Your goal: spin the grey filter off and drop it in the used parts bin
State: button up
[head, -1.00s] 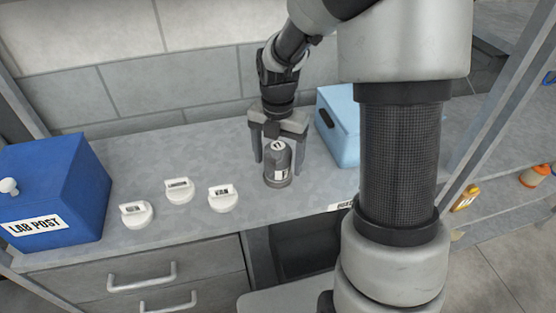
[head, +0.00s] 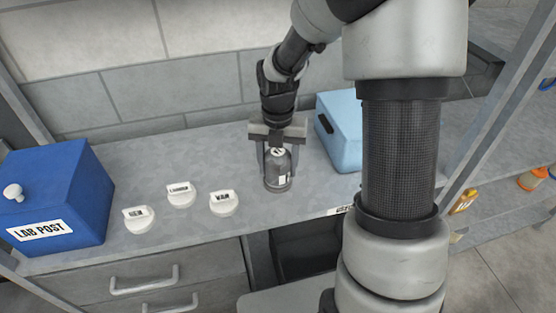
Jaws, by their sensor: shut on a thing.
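The grey filter (head: 278,170) is a dark grey canister with a pale label on top. It stands upright on the grey counter (head: 180,150), on a low round base. My gripper (head: 277,165) comes down over it from above, with one finger on each side, shut on the filter. The bottom of the filter is at the counter. A dark open space (head: 302,248) shows below the counter edge, behind my arm; I cannot tell whether it is the used parts bin. A partly hidden label (head: 341,210) sits on the edge above it.
A blue box (head: 55,195) marked LAB POST stands at the left. Several white labelled knobs lie mid-counter, one of them here (head: 224,203). A light blue box (head: 340,130) stands right of my gripper. Orange and yellow items (head: 464,201) sit on the right shelf.

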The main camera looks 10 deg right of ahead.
jog(key=shift+n+p, duration=0.4)
jog(key=shift+n, duration=0.6)
jog(key=shift+r+n+p, duration=0.15)
jog(key=shift+n+p, duration=0.55)
jog(key=shift+p, duration=0.15)
jog(key=shift+n+p, duration=1)
jog(key=shift+n, duration=0.1)
jog(key=shift+s+n+p, duration=0.1)
jog(key=shift+n+p, duration=0.5)
jog(key=shift+p, duration=0.35)
jog(key=shift+f, duration=0.25)
jog(key=shift+r+n+p, duration=0.15)
jog(key=shift+n+p, duration=0.25)
jog(key=shift+p, duration=0.5)
jog(key=n+p, duration=0.2)
jog(key=p, duration=0.1)
jog(key=shift+s+p, duration=0.1)
jog(key=shift+p, duration=0.3)
